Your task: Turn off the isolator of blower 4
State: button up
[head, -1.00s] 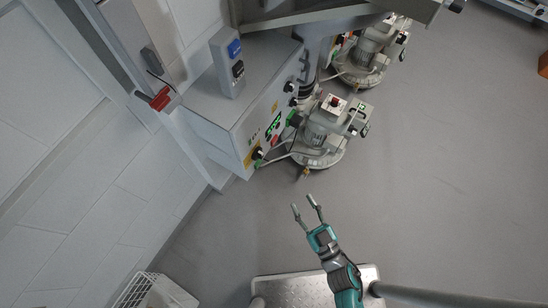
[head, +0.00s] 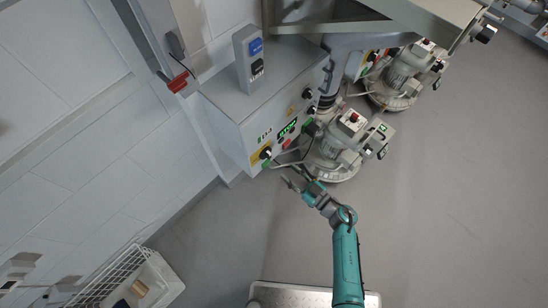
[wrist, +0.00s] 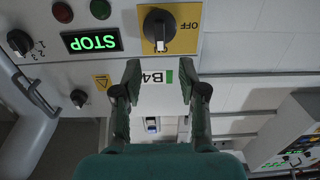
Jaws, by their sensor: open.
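The isolator is a black rotary knob on a yellow plate, low on the grey control box in the head view (head: 265,153) and at the top of the wrist view (wrist: 158,27). Its handle lies vertical in the wrist view, its lower end at the ON mark; OFF is printed to its right. A B4 label (wrist: 153,78) sits beside the plate. My gripper (wrist: 160,80) is open and empty, its fingers on either side of the label and just short of the knob. In the head view it is just below the box (head: 290,180).
A green STOP display (wrist: 92,41), red and green buttons and two smaller black knobs are beside the isolator. A blower with a red-knobbed box (head: 340,145) stands close to the right of my gripper. A white wire basket (head: 125,275) is at lower left. Open floor lies right.

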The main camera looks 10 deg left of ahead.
aim_at(270, 156)
jog(key=x, duration=0.9)
grip_shut()
